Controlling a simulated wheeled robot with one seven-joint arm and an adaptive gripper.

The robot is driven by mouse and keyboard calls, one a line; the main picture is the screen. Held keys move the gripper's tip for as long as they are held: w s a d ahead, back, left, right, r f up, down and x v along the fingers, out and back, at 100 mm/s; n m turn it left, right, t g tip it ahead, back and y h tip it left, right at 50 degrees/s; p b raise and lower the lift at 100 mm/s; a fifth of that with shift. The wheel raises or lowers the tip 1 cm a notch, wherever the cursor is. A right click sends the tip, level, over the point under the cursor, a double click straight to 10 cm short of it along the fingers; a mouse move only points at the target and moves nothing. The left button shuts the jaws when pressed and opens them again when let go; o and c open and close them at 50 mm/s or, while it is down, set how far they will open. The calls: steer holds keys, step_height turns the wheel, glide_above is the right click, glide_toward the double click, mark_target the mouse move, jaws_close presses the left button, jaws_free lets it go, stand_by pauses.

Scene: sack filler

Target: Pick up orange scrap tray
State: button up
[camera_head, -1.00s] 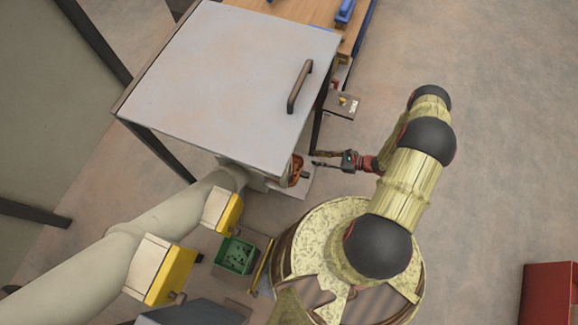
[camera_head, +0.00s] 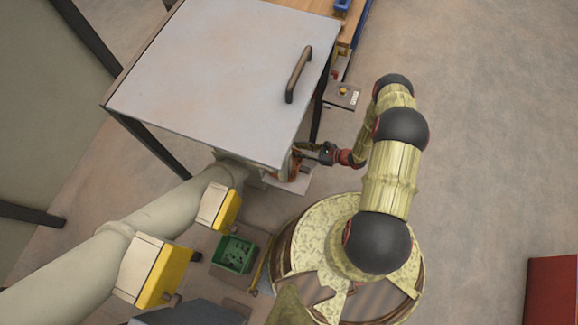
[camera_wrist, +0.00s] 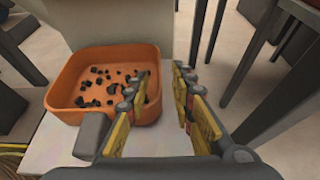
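The orange scrap tray (camera_wrist: 72,85) sits on a pale platform in the wrist view, with several dark scraps in it. In the head view only a small part of the tray (camera_head: 294,167) shows, below the edge of the large grey lid. My gripper (camera_wrist: 185,85) is open in the wrist view. Its left finger overlaps the tray's right wall and its right finger is outside, to the right. Whether the fingers touch the wall I cannot tell. In the head view my gripper (camera_head: 301,149) is partly hidden at the lid's edge.
The large grey lid (camera_head: 220,80) with a dark handle (camera_head: 299,75) overhangs the tray. A green crate (camera_head: 235,254) stands lower left, near a thick pale pipe (camera_head: 75,260). A small control box (camera_head: 341,94) stands near the lid. Dark legs (camera_wrist: 270,110) rise at right in the wrist view.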

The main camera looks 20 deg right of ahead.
steer(key=shift+b+x, duration=0.3)
steer(key=shift+x, duration=0.9)
steer(key=c, duration=0.3)
jaws_close()
